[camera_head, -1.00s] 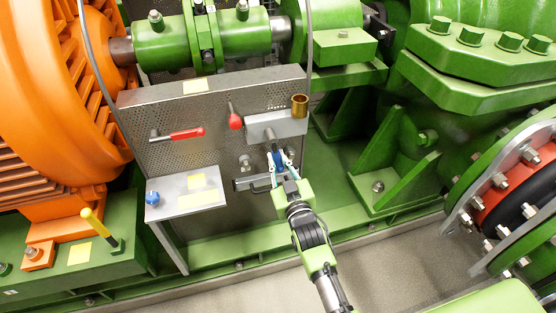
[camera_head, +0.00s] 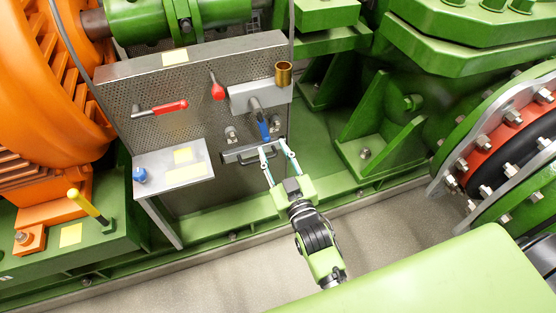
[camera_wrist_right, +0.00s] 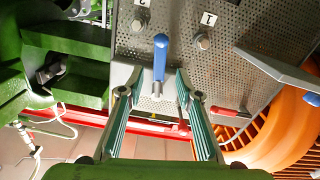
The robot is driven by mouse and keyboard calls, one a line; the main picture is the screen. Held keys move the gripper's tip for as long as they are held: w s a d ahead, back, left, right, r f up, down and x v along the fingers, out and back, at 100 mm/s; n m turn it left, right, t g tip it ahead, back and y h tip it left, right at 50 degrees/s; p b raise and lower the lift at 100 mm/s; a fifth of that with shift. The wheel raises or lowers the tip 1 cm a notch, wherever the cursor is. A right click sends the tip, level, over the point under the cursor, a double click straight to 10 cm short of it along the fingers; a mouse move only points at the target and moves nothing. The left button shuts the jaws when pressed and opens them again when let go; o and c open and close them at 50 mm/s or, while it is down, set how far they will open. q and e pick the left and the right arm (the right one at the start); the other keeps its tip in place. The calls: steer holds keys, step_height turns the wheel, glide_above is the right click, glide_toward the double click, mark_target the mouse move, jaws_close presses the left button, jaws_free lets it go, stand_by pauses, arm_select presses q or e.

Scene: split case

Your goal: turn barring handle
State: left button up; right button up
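A lever with a blue grip (camera_head: 263,131) hangs downward from a grey block (camera_head: 257,95) on the perforated panel; I take it as the barring handle. My right gripper (camera_head: 275,147) is open and empty, its fingertips just below and in front of the blue grip. In the right wrist view the blue grip (camera_wrist_right: 160,56) stands upright in the picture, centred beyond the gap between the two spread fingers (camera_wrist_right: 157,82). No contact shows. My left gripper is not in view.
The panel (camera_head: 130,92) also carries two red-gripped levers (camera_head: 170,107) (camera_head: 217,91), a brass cup (camera_head: 284,73) and a slotted grey bar (camera_head: 240,154). A side shelf has a blue knob (camera_head: 140,174). A yellow handle (camera_head: 86,205) stands left. Floor (camera_head: 240,265) in front is clear.

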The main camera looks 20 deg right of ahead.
steer(key=shift+s, duration=1.6)
